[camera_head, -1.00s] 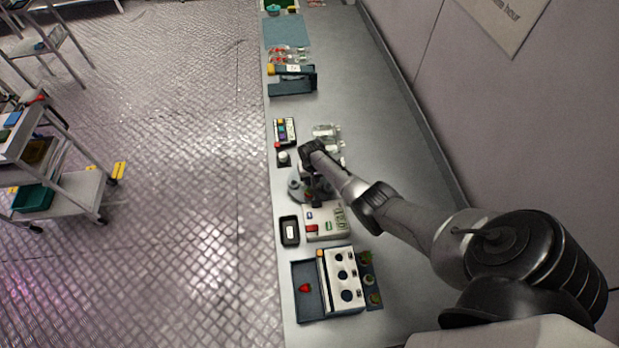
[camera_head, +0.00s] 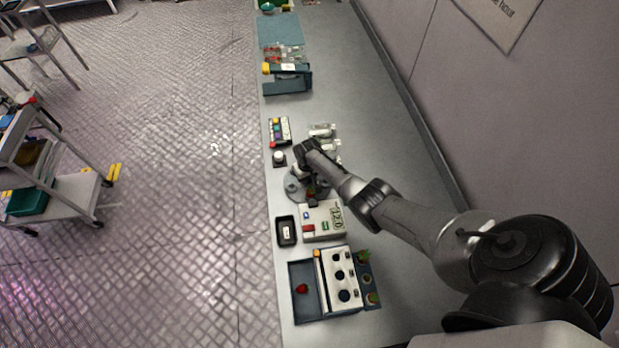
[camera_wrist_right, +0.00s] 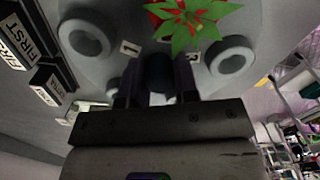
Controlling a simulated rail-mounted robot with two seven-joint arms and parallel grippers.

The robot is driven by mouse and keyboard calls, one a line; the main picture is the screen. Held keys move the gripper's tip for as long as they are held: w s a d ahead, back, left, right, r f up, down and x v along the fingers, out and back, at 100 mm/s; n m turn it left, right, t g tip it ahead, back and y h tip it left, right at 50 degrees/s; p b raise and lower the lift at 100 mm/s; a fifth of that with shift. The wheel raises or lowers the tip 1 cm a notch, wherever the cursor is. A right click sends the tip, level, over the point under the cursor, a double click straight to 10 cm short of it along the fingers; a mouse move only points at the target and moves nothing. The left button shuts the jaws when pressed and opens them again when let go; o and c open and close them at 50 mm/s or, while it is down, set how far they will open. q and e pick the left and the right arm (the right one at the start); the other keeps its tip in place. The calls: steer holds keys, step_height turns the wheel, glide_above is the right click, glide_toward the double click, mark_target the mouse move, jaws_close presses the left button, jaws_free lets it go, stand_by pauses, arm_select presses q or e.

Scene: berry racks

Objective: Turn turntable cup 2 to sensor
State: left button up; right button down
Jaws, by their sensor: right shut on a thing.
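The grey round turntable (camera_head: 294,188) lies under my right gripper (camera_head: 299,170) in the head view. In the right wrist view the turntable (camera_wrist_right: 158,22) carries pale ring-like cups, one at the left (camera_wrist_right: 85,37) and one at the right (camera_wrist_right: 233,56). Labels 1 (camera_wrist_right: 130,47) and 3 (camera_wrist_right: 193,56) show; no label 2 is readable. A red berry with green leaves (camera_wrist_right: 190,22) is at the far side. My right gripper (camera_wrist_right: 157,88) is shut on a dark central post (camera_wrist_right: 157,72). My left gripper is out of view.
A white instrument box (camera_head: 322,220), with a display seeming to read 12.0, stands just in front of the turntable. A button panel (camera_head: 279,131) is behind.

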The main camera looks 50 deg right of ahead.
stand_by(0.3)
steer(key=c, duration=0.9)
jaws_free()
steer(key=shift+o, duration=0.2)
steer(key=shift+r, duration=0.3)
step_height(320, 180, up, 13)
steer(key=p, duration=0.2)
steer(key=shift+r, duration=0.1)
